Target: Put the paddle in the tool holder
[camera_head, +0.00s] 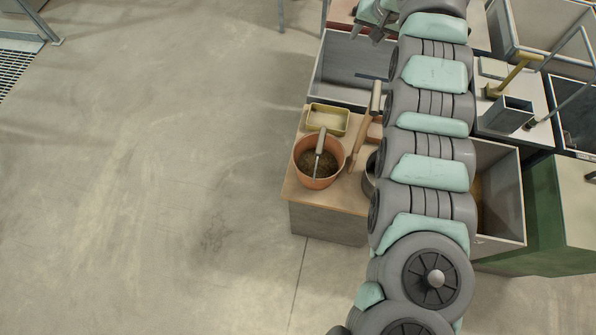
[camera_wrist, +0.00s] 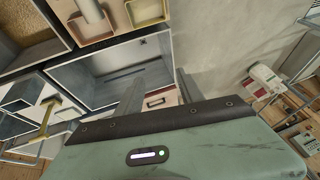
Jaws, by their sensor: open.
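A long metal-and-wood handled tool (camera_head: 320,141) stands tilted in a terracotta bucket (camera_head: 306,178) of brown feed. A flat wooden piece (camera_head: 358,146) stands beside the bucket, partly hidden by my arm. I cannot tell for sure which one is the paddle. A grey square open-ended box (camera_head: 509,113), which looks like the tool holder, is on the right-hand table; it also shows in the wrist view (camera_wrist: 21,93). My gripper (camera_head: 369,26) is open and empty at the top of the head view, far from the bucket. Its two fingers show in the wrist view (camera_wrist: 158,92).
A yellow tray (camera_head: 327,119) is behind the bucket on the wooden bench (camera_head: 300,192). A yellow T-shaped tool (camera_head: 514,73) is near the grey box. A large grey bin (camera_head: 345,62) is behind the bench. My arm hides the middle. Floor at left is clear.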

